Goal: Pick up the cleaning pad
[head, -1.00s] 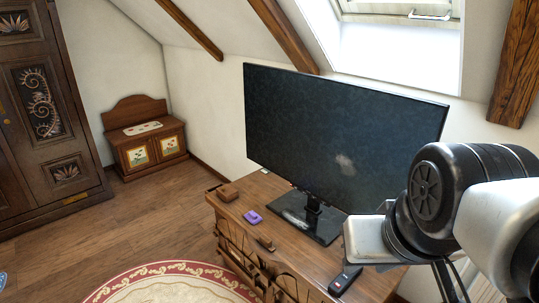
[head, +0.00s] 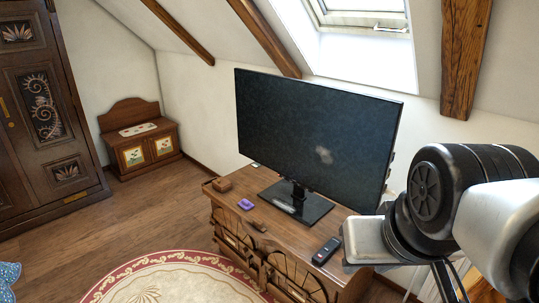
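A small purple pad (head: 246,204), which looks like the cleaning pad, lies on the wooden dresser top (head: 228,198), in front of and left of the monitor's base. My arm comes in from the right edge of the head view. Dark thin parts at its lower end, which seem to belong to my gripper (head: 446,284), are cut off by the bottom edge. The gripper is well to the right of the pad and apart from it. Its fingertips are hidden, so I cannot tell whether it is open or shut.
A large monitor (head: 315,138) stands behind the pad. A brown box (head: 221,184), a small brown item (head: 258,226) and a black remote (head: 326,251) share the dresser top. A round rug (head: 170,280) lies on the floor, with an armoire (head: 45,120) and a bench (head: 140,138) beyond.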

